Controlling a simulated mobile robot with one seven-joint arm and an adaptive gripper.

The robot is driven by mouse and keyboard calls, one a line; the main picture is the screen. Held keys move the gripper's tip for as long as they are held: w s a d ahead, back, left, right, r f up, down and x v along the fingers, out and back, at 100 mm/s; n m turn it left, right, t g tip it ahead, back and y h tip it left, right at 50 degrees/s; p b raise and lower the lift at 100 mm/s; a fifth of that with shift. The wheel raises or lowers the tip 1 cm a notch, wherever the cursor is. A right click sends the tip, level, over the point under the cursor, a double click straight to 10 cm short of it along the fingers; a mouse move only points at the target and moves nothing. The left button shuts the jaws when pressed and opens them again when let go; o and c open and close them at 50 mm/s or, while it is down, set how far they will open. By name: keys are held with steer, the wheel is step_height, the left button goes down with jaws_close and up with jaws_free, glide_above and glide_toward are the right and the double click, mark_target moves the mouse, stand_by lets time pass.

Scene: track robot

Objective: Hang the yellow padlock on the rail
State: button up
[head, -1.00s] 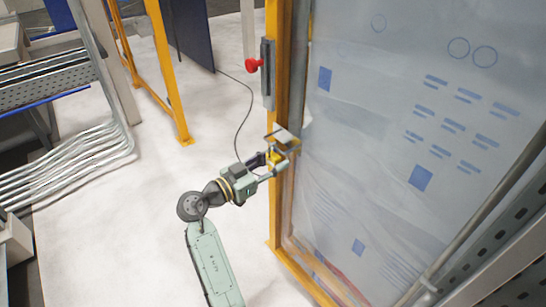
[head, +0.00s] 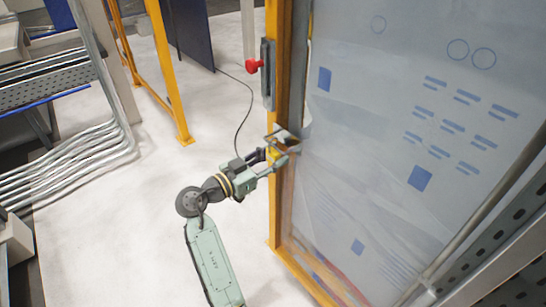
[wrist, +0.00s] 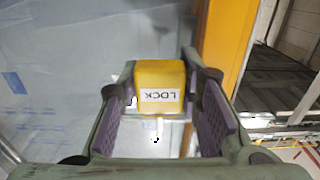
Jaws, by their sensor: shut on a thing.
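The yellow padlock (wrist: 160,75) is between the two purple-padded fingers of my gripper (wrist: 158,92) in the wrist view, its LOCK label upside down. My gripper is shut on it. In the head view, the padlock (head: 274,153) is small and partly hidden by my gripper (head: 272,158), close to the yellow post. A grey, plate-like piece (head: 284,137) shows just above it at the post. I cannot tell whether this piece is the rail, or whether the padlock touches it. The shackle is not clear in either view.
The yellow post (head: 273,205) stands beside my gripper. A large clouded panel (head: 400,130) fills the right. A red knob (head: 254,66) on a dark handle is higher on the post. Open pale floor (head: 120,220) lies to the left.

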steer(key=b+v, duration=0.2)
steer(key=v, duration=1.1)
stand_by(0.6)
